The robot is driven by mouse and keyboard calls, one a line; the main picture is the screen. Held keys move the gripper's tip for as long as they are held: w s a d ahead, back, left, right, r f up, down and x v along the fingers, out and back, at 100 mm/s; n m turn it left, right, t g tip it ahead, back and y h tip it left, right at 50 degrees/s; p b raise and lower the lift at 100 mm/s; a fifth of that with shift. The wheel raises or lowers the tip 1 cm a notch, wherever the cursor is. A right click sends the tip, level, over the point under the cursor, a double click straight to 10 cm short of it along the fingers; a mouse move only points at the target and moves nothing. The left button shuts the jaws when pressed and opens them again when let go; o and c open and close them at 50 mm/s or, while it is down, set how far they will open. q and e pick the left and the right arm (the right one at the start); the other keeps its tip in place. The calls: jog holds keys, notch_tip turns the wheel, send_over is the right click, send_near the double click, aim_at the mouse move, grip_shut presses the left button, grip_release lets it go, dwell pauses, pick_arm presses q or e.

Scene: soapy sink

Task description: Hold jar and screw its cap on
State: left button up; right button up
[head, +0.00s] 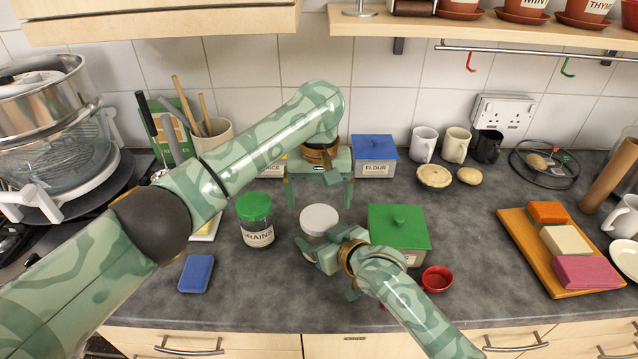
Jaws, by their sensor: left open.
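A jar (310,240) with a pale grey-white cap (319,219) stands on the dark worktop in the middle. The cap appears to sit on its mouth; whether it is threaded cannot be told. My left gripper (320,194) is open and empty, pointing down above and behind the cap, with its fingers spread left and right. My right gripper (325,250) is low at the jar's front and right side and hides much of its body. Whether its fingers touch the jar is not clear. A second jar (257,236), labelled as grains, with a green lid (254,206), stands to the left.
A blue sponge (196,273) lies front left. An orange board (540,250) with several blocks is at the right. A blue-lidded flour box (374,155) stands behind.

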aim_at(319, 217)
pick_arm(q)
jog(key=shift+f, duration=2.2)
jog(key=c, duration=1)
jog(key=m, duration=0.3)
jog(key=shift+c, duration=0.2)
jog(key=o, duration=1)
jog(key=shift+o, duration=0.5)
